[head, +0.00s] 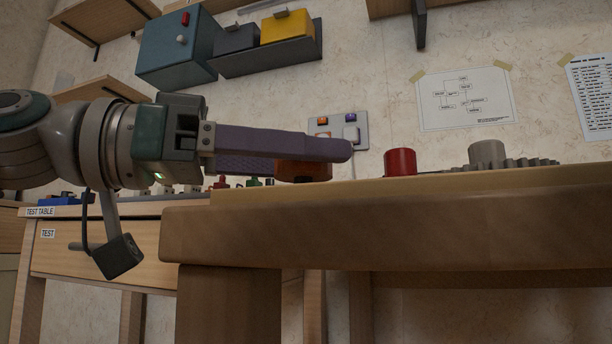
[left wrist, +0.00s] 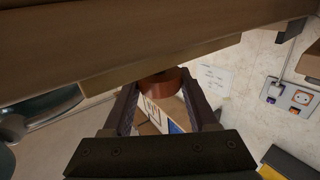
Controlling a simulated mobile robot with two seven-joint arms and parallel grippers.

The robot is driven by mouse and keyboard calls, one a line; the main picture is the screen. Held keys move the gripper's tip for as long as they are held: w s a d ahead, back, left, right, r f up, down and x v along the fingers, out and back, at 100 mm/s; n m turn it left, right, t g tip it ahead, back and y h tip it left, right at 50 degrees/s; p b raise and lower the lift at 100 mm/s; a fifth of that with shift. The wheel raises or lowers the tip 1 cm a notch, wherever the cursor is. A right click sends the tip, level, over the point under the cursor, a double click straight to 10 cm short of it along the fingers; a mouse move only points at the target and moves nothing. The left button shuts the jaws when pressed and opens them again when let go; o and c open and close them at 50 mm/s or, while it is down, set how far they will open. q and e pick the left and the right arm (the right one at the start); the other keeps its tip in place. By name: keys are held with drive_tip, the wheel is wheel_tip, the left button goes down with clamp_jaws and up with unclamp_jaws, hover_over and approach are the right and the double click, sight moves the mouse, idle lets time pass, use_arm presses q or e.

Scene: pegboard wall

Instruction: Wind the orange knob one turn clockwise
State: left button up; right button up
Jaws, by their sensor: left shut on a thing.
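The orange-brown knob (head: 303,172) is a short round cylinder at the left end of the wooden board on the table, partly hidden by my near finger. My left gripper (head: 318,156) comes in level from the left, its long purple fingers on either side of the knob and shut on it. In the left wrist view the knob (left wrist: 160,80) sits between the two fingertips of the gripper (left wrist: 160,90). Its grip contact is partly hidden. My right gripper is in neither view.
A red cylinder (head: 400,162) and a grey gear with a hub (head: 487,153) stand to the right on the board (head: 440,183). A wall socket panel (head: 345,131), teal box (head: 176,48) and yellow bin (head: 287,27) are behind. The test table (head: 110,265) stands at the left.

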use_arm(q)
drive_tip(key=o, duration=1.4)
drive_tip(key=shift+s+a, duration=0.1)
drive_tip(key=shift+a, duration=0.4)
drive_tip(key=p+v, duration=0.2)
drive_tip(key=v, duration=0.7)
